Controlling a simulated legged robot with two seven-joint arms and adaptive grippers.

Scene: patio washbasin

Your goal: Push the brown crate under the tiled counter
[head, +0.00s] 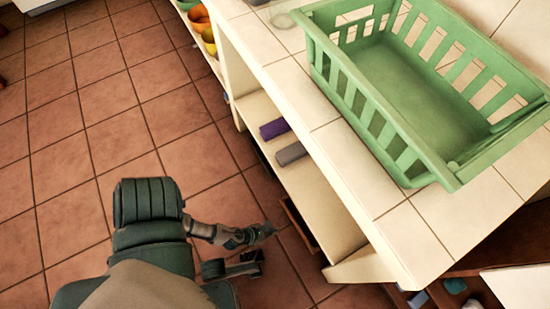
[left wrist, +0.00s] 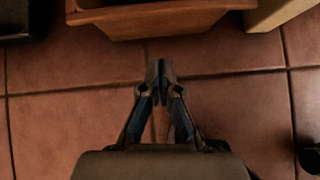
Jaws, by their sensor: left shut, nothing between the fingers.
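The brown crate (head: 300,225) sits low at the floor by the tiled counter (head: 440,225), mostly hidden under the shelf in the head view. Its near wall also shows at the top of the left wrist view (left wrist: 165,22). My left gripper (head: 265,231) is low over the floor, just left of the crate in the head view. In the left wrist view its fingertips (left wrist: 160,68) are together and empty, pointing at the crate wall with a small gap in the picture. Whether they touch is unclear. My right gripper is not seen.
A green plastic basket (head: 415,150) stands on the counter. A purple roll (head: 274,129) and a grey roll (head: 291,153) lie on the shelf below. Bowls of fruit (head: 200,25) stand farther back.

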